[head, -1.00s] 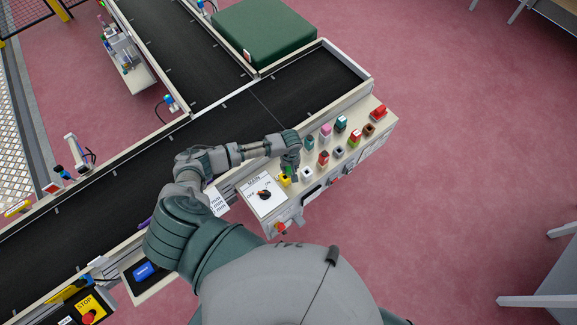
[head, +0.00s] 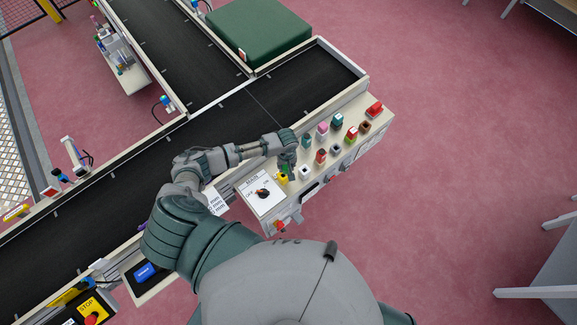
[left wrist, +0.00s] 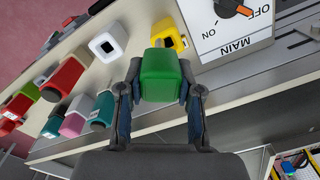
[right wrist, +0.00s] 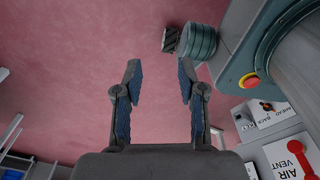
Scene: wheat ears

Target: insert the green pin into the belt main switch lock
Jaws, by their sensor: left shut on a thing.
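The green pin (left wrist: 163,76) is a green block held between the fingers of my left gripper (left wrist: 162,90) in the left wrist view. In the head view my left gripper (head: 288,158) hangs over the control panel and mostly hides the pin. A yellow square socket (left wrist: 170,33) is just past the pin; it also shows in the head view (head: 282,179). Whether pin and socket touch, I cannot tell. The MAIN switch (head: 263,193) with its orange-tipped knob is beside the yellow socket. My right gripper (right wrist: 158,75) is open and empty above the red floor.
A white square socket (head: 304,172) is beside the yellow one. Several coloured pins and sockets, including a red pin (head: 321,156) and a pink pin (head: 322,128), stand farther along the panel. The black conveyor belt (head: 235,120) runs behind it. Open floor is at right.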

